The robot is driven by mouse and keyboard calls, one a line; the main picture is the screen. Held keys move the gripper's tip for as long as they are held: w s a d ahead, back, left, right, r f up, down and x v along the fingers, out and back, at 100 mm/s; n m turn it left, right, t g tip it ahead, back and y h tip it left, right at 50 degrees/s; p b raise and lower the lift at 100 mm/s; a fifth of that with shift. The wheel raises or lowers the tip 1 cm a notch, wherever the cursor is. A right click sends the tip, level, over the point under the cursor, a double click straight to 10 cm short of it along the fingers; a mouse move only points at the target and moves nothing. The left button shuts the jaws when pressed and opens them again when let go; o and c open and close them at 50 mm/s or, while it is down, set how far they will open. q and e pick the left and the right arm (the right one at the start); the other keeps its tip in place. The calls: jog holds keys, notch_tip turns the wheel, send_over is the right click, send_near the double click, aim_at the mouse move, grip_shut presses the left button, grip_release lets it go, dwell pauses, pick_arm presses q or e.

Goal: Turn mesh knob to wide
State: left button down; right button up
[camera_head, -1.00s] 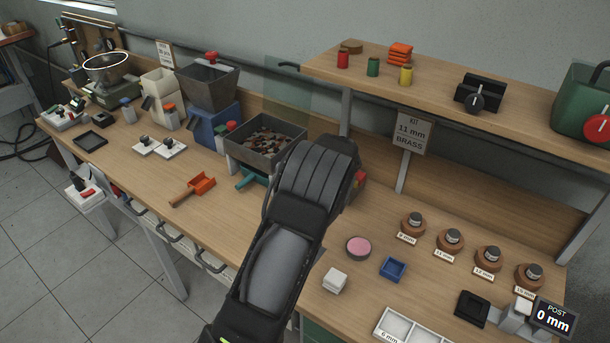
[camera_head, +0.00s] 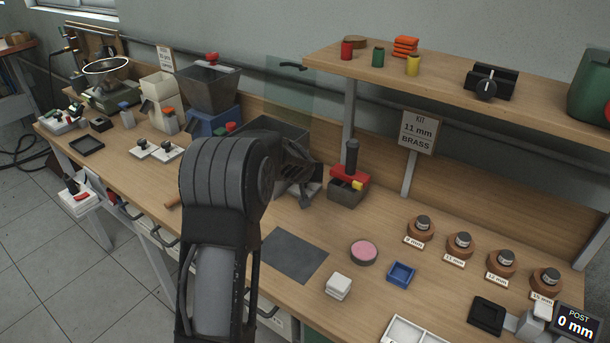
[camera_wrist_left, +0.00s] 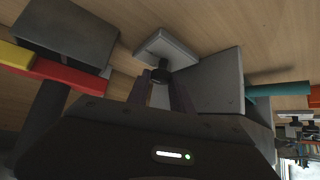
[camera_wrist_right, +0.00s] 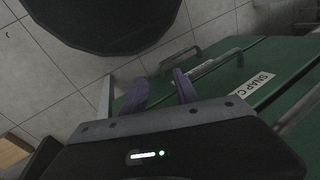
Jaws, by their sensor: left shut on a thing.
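My left gripper (camera_head: 305,180) reaches down at mid-bench beside the dark bin. In the left wrist view its fingers (camera_wrist_left: 162,82) are shut around a black knob (camera_wrist_left: 160,74) on a pale square plate (camera_wrist_left: 165,46). The plate shows partly under the gripper in the head view (camera_head: 306,194). No label reading mesh or wide is legible, so I cannot tell which knob is the mesh knob. My right gripper (camera_wrist_right: 160,92) is open and empty, over the floor by green drawers.
A grey caddy with a red and yellow top (camera_head: 348,187) stands close right of my left gripper. The dark bin (camera_head: 276,130) is behind it. A grey mat (camera_head: 294,254), pink disc (camera_head: 364,252) and blue tray (camera_head: 401,274) lie in front. My forearm hides part of the bench.

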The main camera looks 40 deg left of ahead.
pick_arm(q)
jog(key=shift+s+a+r+m+p, duration=0.1)
jog(key=shift+r+m+p, duration=0.1)
jog(key=shift+m+p, duration=0.4)
jog(key=shift+f+h+p, duration=0.2)
jog(key=shift+h+p, duration=0.2)
jog(key=shift+p, duration=0.15)
jog(key=c, duration=1.2)
grip_release()
